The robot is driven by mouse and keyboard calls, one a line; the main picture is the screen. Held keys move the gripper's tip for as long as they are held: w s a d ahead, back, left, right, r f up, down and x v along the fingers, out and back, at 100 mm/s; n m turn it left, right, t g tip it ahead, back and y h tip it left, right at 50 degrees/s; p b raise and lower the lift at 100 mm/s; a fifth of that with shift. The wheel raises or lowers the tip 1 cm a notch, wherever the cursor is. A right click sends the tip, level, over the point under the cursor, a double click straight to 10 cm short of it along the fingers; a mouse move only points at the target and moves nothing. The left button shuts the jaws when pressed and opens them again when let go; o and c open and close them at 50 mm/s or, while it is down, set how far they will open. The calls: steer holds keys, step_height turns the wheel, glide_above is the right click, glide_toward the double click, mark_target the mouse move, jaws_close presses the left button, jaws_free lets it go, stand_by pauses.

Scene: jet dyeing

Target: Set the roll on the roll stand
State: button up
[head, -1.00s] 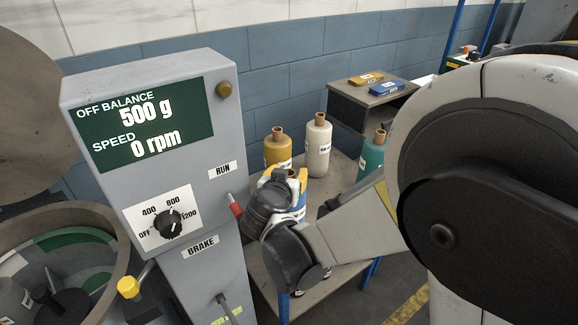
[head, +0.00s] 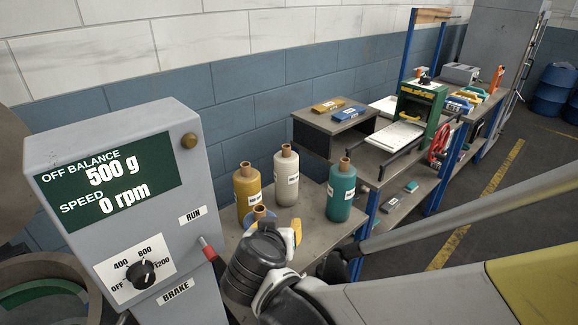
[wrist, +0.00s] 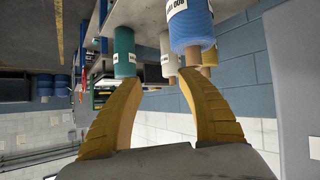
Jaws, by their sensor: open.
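A blue roll (wrist: 192,25) with a white label and brown core stands on the grey table; the wrist view shows it upside down, near my fingertips. In the head view my gripper hides most of it. My gripper (wrist: 162,80) is open, its two yellow fingers apart with nothing between them. A mustard roll (head: 248,190), a cream roll (head: 286,175) and a teal roll (head: 341,192) stand upright behind and right of my gripper. The teal roll also shows in the wrist view (wrist: 124,50). I cannot tell which fixture is the roll stand.
A grey control panel (head: 120,200) stands close on the left. A dark shelf box (head: 335,132) with yellow and blue blocks, and a green machine (head: 420,108) with a red handwheel (head: 440,143), stand further right. Open floor with a yellow line (head: 480,205) lies at the right.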

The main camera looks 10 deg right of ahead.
steer(key=s+d+r+n+g+y, duration=0.1)
steer(key=s+d+r+g+y, duration=0.1)
steer(key=s+d, duration=1.2)
steer(key=shift+s+d+n+g+y, duration=0.2)
steer(key=shift+n+g+y, duration=0.25)
steer(key=shift+g, duration=0.55)
